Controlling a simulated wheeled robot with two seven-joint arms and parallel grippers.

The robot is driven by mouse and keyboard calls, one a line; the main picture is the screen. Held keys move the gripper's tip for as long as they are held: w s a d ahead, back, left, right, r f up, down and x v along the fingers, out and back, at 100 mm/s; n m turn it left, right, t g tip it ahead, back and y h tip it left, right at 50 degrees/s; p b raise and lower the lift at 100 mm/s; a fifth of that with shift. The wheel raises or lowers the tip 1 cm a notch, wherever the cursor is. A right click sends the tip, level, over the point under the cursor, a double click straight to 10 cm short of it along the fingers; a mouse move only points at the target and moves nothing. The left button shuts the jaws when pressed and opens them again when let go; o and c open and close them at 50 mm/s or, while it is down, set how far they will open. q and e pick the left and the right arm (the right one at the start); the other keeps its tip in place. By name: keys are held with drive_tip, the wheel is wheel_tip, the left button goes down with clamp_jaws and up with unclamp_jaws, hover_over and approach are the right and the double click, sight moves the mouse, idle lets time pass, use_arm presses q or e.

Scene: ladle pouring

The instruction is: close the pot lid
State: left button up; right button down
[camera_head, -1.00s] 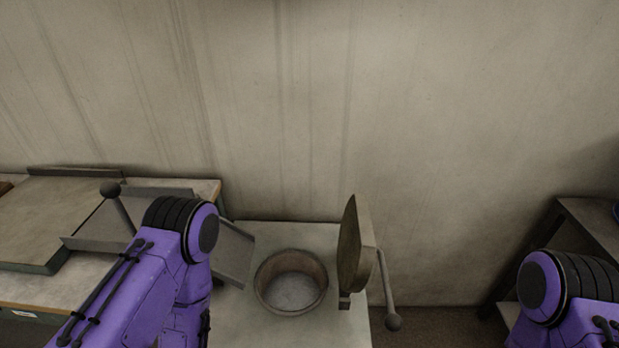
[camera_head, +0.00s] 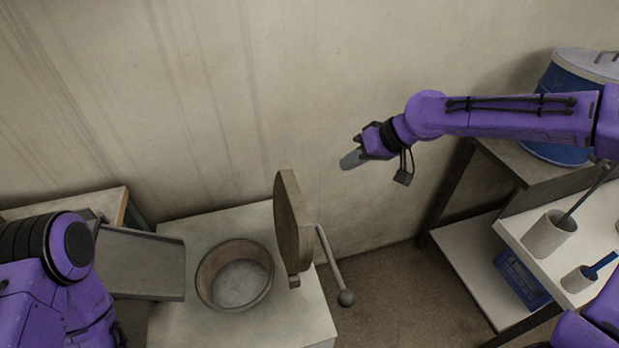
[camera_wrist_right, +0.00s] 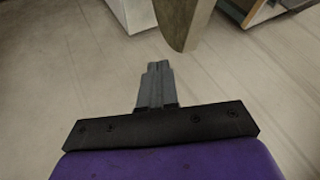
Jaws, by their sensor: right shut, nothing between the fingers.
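The pot (camera_head: 204,284) is round and open, set in a pale counter. Its lid (camera_head: 293,222) stands upright on the pot's right side, with a ball-ended lever handle (camera_head: 330,258) slanting down to the right. My right gripper (camera_head: 350,161) is above and to the right of the lid, apart from it, shut and empty. In the right wrist view the shut fingers (camera_wrist_right: 155,85) point toward the lid (camera_wrist_right: 183,20), whose lower part shows at the top. My left arm shows at the lower left, but I cannot see its gripper.
A metal tray (camera_head: 139,263) lies left of the pot. On the right, a table (camera_head: 548,262) carries a grey cup (camera_head: 547,236) and a smaller cup (camera_head: 579,280). A blue drum (camera_head: 567,78) stands at the back right. The floor between counter and table is clear.

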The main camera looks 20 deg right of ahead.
drive_tip(key=w+a+f+p, duration=0.2)
drive_tip(key=w+a+f, duration=0.1)
drive_tip(key=a+f, duration=0.4)
drive_tip(key=shift+w+a, duration=0.25)
drive_tip(key=shift+a, duration=0.7)
drive_tip(key=shift+d+p, duration=0.1)
drive_tip(key=shift+p, duration=0.2)
